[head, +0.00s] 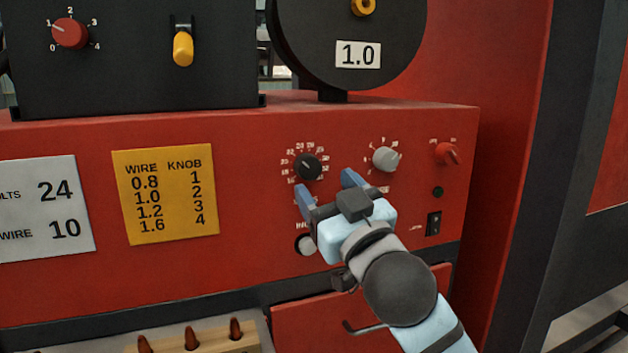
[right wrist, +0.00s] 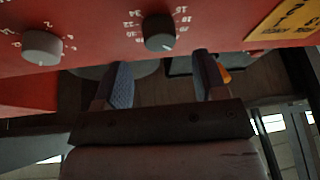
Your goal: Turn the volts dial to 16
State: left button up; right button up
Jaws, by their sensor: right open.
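The volts dial (head: 308,167) is a black round knob on the red panel, ringed by white numbers. In the right wrist view the dial (right wrist: 159,32) shows upside down, with 34, 32, 30, 18 and 16 readable around it. I cannot tell surely which number its pointer faces. My right gripper (head: 328,188) is open and empty in front of the panel, just below and to the right of the dial in the head view. Its blue fingers (right wrist: 161,66) are apart, below the knob in the right wrist view, and do not appear to touch it. My left gripper is not in view.
A grey knob (head: 385,159) and a red knob (head: 446,154) sit right of the dial. A white sign (head: 45,207) reads 24 volts, wire 10. A yellow wire chart (head: 165,192) is beside it. A drawer (head: 375,310) is below, near a rack of brown pegs (head: 191,338).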

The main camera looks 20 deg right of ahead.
aim_at(311, 169)
jog(key=shift+x, duration=2.25)
jog(key=shift+c, duration=0.2)
jog(key=shift+p, duration=0.3)
jog(key=c, duration=0.9)
